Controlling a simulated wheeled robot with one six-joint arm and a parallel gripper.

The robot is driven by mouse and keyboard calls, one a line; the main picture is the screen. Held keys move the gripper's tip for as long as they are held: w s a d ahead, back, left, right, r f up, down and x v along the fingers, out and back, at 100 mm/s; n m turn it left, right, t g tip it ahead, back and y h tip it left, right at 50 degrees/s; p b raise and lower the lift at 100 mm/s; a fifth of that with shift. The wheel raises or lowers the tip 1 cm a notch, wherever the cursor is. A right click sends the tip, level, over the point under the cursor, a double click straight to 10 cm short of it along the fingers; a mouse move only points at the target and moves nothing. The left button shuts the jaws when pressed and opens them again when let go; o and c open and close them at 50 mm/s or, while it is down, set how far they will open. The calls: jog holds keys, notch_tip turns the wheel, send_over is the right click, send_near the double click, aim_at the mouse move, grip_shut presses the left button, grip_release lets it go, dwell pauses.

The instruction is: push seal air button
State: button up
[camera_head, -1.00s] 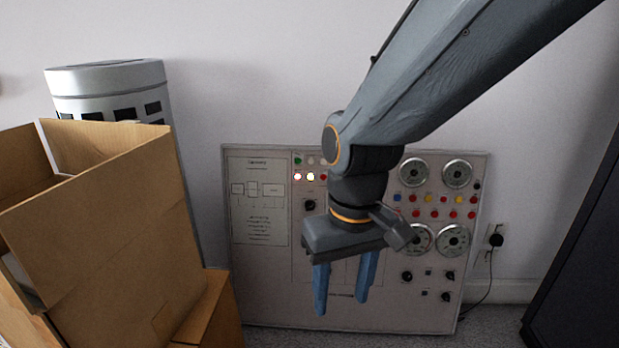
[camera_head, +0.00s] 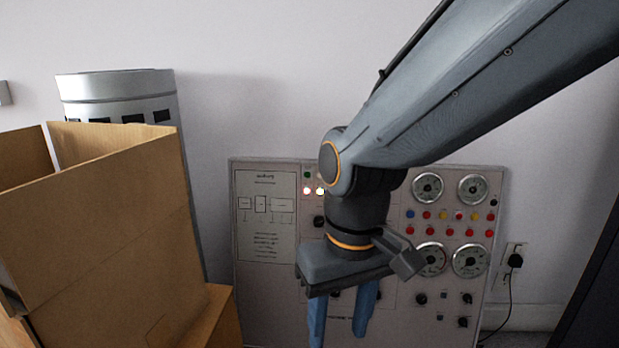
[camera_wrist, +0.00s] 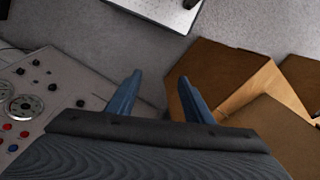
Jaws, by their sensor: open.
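The control panel (camera_head: 265,275) leans against the wall. It carries gauges, knobs, small lamps and rows of coloured buttons (camera_head: 450,231) right of my arm. I cannot tell which button is the seal air button; the labels are too small to read. Two lamps glow at its upper middle, beside my arm. My gripper (camera_head: 341,325) is open and empty, pointing down in front of the panel and hiding its middle. In the wrist view, the blue fingers (camera_wrist: 161,98) are apart with nothing between them, and the panel (camera_wrist: 70,85) is at the left.
Open cardboard boxes (camera_head: 110,230) stand at the left, close to the panel. A white cylinder (camera_head: 120,88) is behind them. A wall socket (camera_head: 513,262) with a plug and cable is right of the panel. A dark cabinet edges the right side. Grey floor (camera_wrist: 140,50) is clear below the gripper.

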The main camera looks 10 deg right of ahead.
grip_shut()
dwell(1.5)
